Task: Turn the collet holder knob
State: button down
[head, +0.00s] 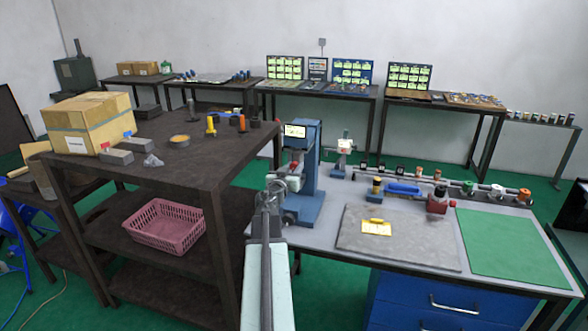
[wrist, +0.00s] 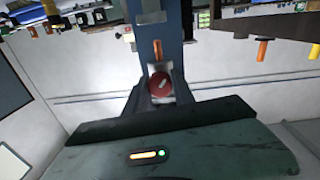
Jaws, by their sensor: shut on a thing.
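The blue upright device (head: 309,165) stands at the left end of the grey workbench, with a small screen at its top. My gripper (head: 280,187) reaches to the front of this device at mid-height. In the wrist view a round red knob (wrist: 160,86) with a pale mark lies straight ahead, in front of the blue column (wrist: 166,45). My gripper (wrist: 160,92) is shut on the knob. The exact contact of the fingers is small and dark, and my arm hides part of the device in the head view.
A dark shelf table (head: 120,192) stands close on the left, with a cardboard box (head: 87,122) on top and a pink basket (head: 165,226) below. On the bench are a grey mat (head: 398,247), a yellow item (head: 376,227) and a red-topped unit (head: 437,200). The green mat (head: 512,246) is clear.

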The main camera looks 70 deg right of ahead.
jog(key=shift+s+n, duration=0.1)
jog(key=shift+n, duration=0.2)
